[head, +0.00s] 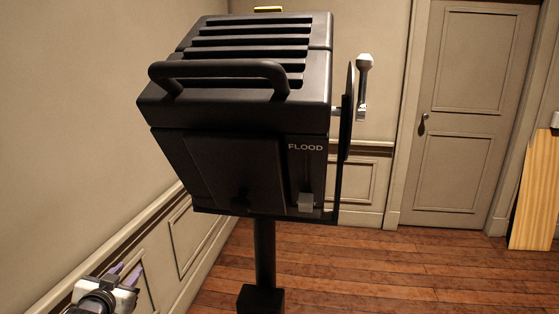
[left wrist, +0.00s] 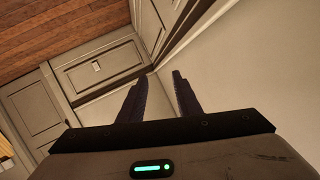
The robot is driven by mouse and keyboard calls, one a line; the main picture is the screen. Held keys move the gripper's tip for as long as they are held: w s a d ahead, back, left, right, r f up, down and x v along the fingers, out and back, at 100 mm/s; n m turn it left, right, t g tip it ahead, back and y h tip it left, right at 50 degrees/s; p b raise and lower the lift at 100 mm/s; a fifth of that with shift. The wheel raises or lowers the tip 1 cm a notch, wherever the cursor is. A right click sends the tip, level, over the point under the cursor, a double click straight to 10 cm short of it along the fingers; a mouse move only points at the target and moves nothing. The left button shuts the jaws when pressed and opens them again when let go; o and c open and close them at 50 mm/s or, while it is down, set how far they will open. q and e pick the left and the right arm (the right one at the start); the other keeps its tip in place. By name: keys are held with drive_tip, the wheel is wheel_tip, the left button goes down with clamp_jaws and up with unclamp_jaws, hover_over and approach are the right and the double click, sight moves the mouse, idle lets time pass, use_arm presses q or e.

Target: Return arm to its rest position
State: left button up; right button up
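My left gripper (head: 125,271) is at the lower left of the head view, low beside the panelled wall and apart from the black lamp. In the left wrist view its two dark fingers (left wrist: 161,76) stand apart with only wall between them, so it is open and empty. Most of my left arm is outside the head view. My right gripper is in neither view.
A large black floodlight (head: 232,165) marked FLOOD stands on a black post (head: 265,250) in the middle. It has a front handle, a grey slider and a side lever (head: 364,75). A door (head: 468,110) and a wooden board (head: 535,190) are at right. The wood floor (head: 400,275) is clear.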

use_arm(q)
drive_tip(key=s+d+f+g+h, duration=0.1)
drive_tip(key=s+d+f, duration=0.55)
drive_tip(key=s, duration=0.25)
drive_tip(key=s+d+f+m+g+h, duration=0.1)
drive_tip(key=s+d+f+g+h, duration=0.1)
drive_tip(key=s+d+f, duration=0.6)
drive_tip(key=s+d+f+g+h, duration=0.1)
drive_tip(key=s+d+f, duration=0.35)
drive_tip(key=s, duration=0.45)
drive_tip(key=s+d+f+g+h, duration=0.15)
drive_tip(key=s+d, duration=0.35)
drive_tip(key=s, duration=0.8)
wheel_tip(320, 180, down, 7)
drive_tip(key=d+b, duration=0.1)
drive_tip(key=b, duration=0.7)
drive_tip(key=shift+w+d+f+b, duration=0.15)
drive_tip(key=shift+d+b, duration=0.05)
drive_tip(key=shift+b, duration=0.15)
